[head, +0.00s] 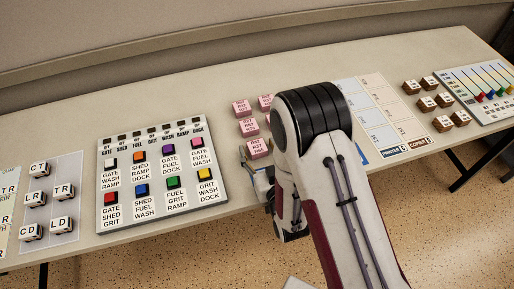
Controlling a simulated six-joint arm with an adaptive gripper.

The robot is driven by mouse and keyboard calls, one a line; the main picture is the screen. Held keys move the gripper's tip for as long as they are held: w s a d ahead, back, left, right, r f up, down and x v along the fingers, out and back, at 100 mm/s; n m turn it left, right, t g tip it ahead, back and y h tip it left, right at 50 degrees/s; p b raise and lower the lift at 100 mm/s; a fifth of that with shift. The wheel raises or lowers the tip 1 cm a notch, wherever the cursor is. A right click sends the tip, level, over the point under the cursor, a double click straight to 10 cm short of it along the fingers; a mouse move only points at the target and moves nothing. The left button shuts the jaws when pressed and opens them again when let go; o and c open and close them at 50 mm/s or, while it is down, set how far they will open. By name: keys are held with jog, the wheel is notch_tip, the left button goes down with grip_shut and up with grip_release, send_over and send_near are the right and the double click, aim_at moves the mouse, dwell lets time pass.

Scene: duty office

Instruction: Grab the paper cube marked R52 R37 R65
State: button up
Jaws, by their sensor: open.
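Several pink paper cubes stand on the table beside the button panel. The visible ones are a rear left cube (241,108), a rear right cube (265,102), a middle cube (249,127) and a front cube (258,148). Their tops carry small lines of print, too small to tell which one reads R52 R37 R65. My gripper (259,177) is open, near the table's front edge, just on the near side of the front cube. My arm covers much of the gripper and may hide more cubes.
The button panel (152,207) lies left of the cubes. White lettered cubes (35,200) stand farther left. A sheet with boxes (405,122), brown cubes (427,103) and a slider panel (481,88) lie to the right. The table (200,92) is clear behind the cubes.

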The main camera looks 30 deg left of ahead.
aim_at(259, 150)
jog(key=c, duration=1.2)
jog(key=shift+c, duration=0.2)
jog(key=shift+r, duration=0.15)
jog(key=shift+r, duration=4.8)
